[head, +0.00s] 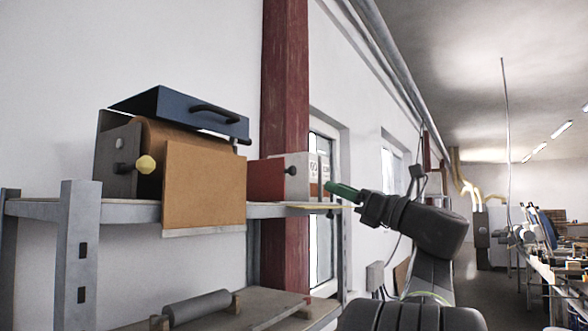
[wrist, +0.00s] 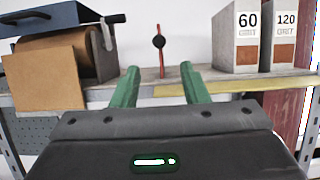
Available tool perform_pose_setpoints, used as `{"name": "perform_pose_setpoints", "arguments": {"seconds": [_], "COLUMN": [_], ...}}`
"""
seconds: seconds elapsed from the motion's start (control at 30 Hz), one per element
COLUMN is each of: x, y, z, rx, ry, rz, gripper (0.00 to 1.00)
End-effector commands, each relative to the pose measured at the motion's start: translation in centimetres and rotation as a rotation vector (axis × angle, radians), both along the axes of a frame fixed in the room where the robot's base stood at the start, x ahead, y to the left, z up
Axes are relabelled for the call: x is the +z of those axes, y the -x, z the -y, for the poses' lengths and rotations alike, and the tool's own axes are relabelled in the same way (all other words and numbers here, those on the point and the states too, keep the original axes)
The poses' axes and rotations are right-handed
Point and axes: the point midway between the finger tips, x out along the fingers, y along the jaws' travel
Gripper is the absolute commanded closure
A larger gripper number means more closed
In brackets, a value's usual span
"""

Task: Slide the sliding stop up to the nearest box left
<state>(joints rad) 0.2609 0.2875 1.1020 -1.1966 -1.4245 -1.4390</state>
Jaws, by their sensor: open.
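The sliding stop is a thin upright red plate with a black knob, standing on the shelf; it shows in the head view (head: 266,181) and almost edge-on in the wrist view (wrist: 161,63). To its right in the wrist view stand the box marked 60 (wrist: 237,53) and the box marked 120 (wrist: 284,52), with a gap between stop and 60 box. My gripper (wrist: 158,88) has green fingers, spread apart and empty. In the wrist view the stop shows between and beyond the fingertips. In the head view my gripper (head: 340,190) is right of the stop, near the shelf's end.
The shelf's front edge carries a yellow strip (wrist: 225,84). A lower shelf holds a grey roller (head: 197,308).

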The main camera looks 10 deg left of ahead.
Motion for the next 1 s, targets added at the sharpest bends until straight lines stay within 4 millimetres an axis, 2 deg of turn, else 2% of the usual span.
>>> {"name": "perform_pose_setpoints", "arguments": {"seconds": [0.17,0.6,0.8,1.0], "x": [1.2,4.6,5.1,5.1], "y": [-0.7,-3.5,-4.1,-4.3], "z": [-2.1,-9.7,-11.4,-11.7], "rx": [0.004,0.003,0.001,-0.001], "ry": [0.000,-0.002,-0.002,-0.002], "rz": [0.000,-0.004,-0.003,-0.003], "gripper": [0.59,0.59,0.59,0.59]}}
